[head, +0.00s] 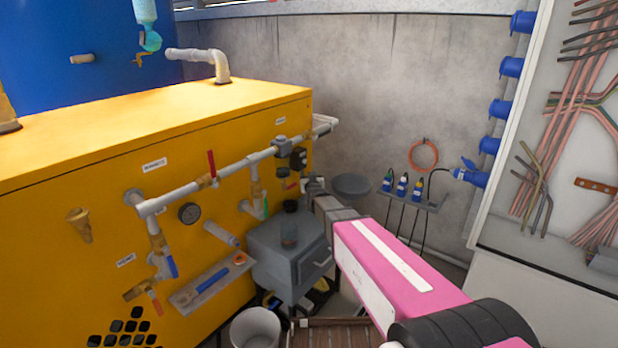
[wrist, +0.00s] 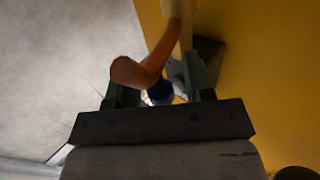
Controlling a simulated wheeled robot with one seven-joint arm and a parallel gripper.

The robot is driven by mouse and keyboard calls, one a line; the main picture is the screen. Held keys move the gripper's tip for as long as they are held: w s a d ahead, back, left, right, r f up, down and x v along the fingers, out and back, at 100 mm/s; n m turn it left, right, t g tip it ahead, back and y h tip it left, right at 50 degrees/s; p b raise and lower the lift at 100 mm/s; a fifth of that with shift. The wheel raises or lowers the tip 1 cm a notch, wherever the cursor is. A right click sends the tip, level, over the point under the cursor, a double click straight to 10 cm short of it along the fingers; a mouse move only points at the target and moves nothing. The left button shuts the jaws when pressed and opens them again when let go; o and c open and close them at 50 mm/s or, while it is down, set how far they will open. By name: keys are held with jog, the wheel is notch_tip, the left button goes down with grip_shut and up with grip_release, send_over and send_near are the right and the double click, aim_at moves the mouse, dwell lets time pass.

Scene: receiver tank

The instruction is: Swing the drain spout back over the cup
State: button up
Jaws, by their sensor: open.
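My gripper (head: 314,185) is at the end of my pink arm, close to the right end of the yellow tank's pipework. In the wrist view my gripper (wrist: 160,80) is open. A brown, curved tube that looks like the drain spout (wrist: 151,66) crosses between and beyond its fingers, its round open end toward the left finger. Contact cannot be told. A blue part (wrist: 160,92) shows behind the tube. In the head view the spout is too small or hidden to make out. A clear, dark-topped cup or jar (head: 289,232) stands on the grey cabinet (head: 292,260) below the pipework.
The yellow tank housing (head: 215,115) carries a white pipe (head: 180,193), a red-handled valve (head: 208,178) and a gauge (head: 189,212). A grey bowl (head: 351,186) is just behind my gripper. A white bucket (head: 254,330) stands low in front. A bottle shelf (head: 415,200) is on the wall.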

jog(key=s+d, duration=0.1)
jog(key=s, duration=0.9)
jog(key=shift+d, duration=0.35)
